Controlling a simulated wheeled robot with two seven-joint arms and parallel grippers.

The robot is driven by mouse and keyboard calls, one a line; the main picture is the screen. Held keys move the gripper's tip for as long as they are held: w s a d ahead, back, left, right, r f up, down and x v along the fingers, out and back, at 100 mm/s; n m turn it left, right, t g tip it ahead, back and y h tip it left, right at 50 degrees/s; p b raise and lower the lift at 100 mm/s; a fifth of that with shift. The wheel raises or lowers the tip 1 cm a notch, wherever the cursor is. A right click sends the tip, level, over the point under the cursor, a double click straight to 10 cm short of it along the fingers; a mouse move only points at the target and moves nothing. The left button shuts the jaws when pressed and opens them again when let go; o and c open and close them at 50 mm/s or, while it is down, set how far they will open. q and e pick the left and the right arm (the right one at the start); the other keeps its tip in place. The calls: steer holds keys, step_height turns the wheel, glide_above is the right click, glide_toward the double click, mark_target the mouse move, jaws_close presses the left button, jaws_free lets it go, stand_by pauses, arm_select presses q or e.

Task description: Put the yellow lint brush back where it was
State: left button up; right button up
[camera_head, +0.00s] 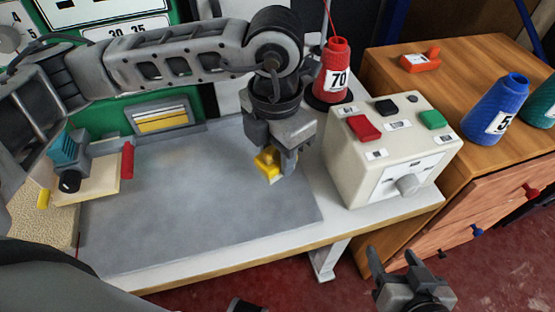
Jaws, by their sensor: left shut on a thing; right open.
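The yellow lint brush (267,162) is held in my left gripper (275,165), which points down over the right part of the grey mat. The fingers hide part of the brush, and I cannot tell whether it touches the mat. My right gripper (394,264) is open and empty, low in front of the table's right front corner. No marked place for the brush is clear in this view.
A control box (336,174) with red, black and green buttons stands right of the mat (190,225). Behind it is a red thread cone (335,70). A small machine (80,165) sits at left. The mat's middle is clear.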

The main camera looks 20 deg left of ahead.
mark_target(278, 162)
arm_select(q)
steer(key=shift+w+f, duration=0.15)
steer(key=shift+f, duration=1.55)
steer(key=shift+f, duration=0.25)
steer(key=o, duration=1)
steer(key=shift+r, duration=0.1)
steer(key=shift+r, duration=0.1)
steer(key=shift+r+p, duration=0.25)
steer(key=shift+p, duration=0.1)
step_height(278, 162, up, 12)
steer(key=shift+f, duration=0.15)
